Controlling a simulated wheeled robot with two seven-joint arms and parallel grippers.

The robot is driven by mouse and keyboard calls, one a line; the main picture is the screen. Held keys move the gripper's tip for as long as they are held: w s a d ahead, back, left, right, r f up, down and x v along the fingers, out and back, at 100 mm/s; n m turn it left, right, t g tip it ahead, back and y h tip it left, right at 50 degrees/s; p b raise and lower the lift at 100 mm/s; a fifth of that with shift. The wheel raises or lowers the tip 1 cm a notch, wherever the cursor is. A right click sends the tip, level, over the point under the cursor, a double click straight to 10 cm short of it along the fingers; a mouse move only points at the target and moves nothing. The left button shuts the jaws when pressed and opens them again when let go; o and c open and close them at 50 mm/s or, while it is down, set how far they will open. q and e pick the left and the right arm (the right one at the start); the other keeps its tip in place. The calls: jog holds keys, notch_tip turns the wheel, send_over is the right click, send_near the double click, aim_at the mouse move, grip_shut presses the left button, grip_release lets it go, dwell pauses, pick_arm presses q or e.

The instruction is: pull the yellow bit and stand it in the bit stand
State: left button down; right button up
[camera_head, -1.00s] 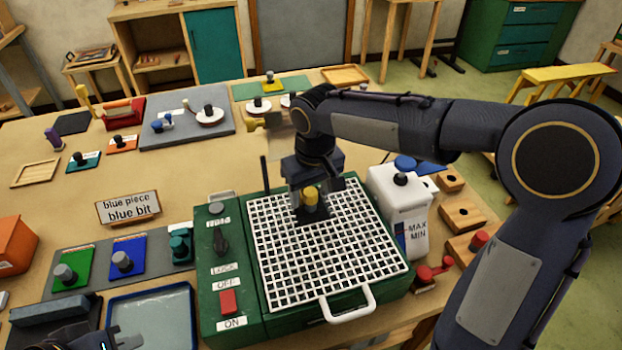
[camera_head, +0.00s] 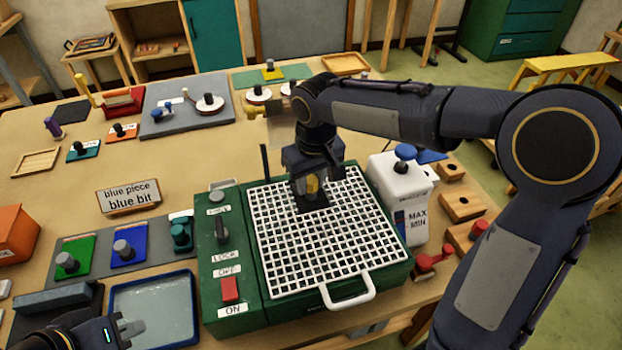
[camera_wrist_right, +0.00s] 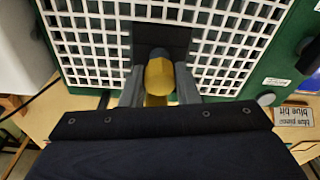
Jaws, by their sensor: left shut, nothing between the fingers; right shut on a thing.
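The yellow bit (camera_head: 312,185) sits at the dark opening in the white grid top of the green machine (camera_head: 236,318). My right gripper (camera_head: 306,188) is shut on it, coming down from above; in the right wrist view the yellow bit (camera_wrist_right: 159,78) is between the two grey fingers, with the dark opening just beyond. Whether the bit is still seated there I cannot tell. My left gripper (camera_head: 130,328) is at the lower left, near the water tray, shut and empty. The bit stand I cannot clearly identify; small wooden blocks with holes (camera_head: 462,206) stand right of the machine.
A white bottle (camera_head: 400,190) marked MAX and MIN stands close to the machine's right side. A sign (camera_head: 128,200) reads "blue piece blue bit". A shallow water tray (camera_head: 196,312) lies left of the machine. The table's middle left is fairly clear.

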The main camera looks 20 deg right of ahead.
aim_at(310, 178)
jog(key=shift+r+p, duration=0.75)
jog(key=shift+r, duration=0.15)
dwell(0.9)
jog(key=shift+r+p, duration=0.65)
jog(key=shift+r, duration=0.1)
jog(key=o, duration=0.3)
jog(key=shift+c, duration=1.1)
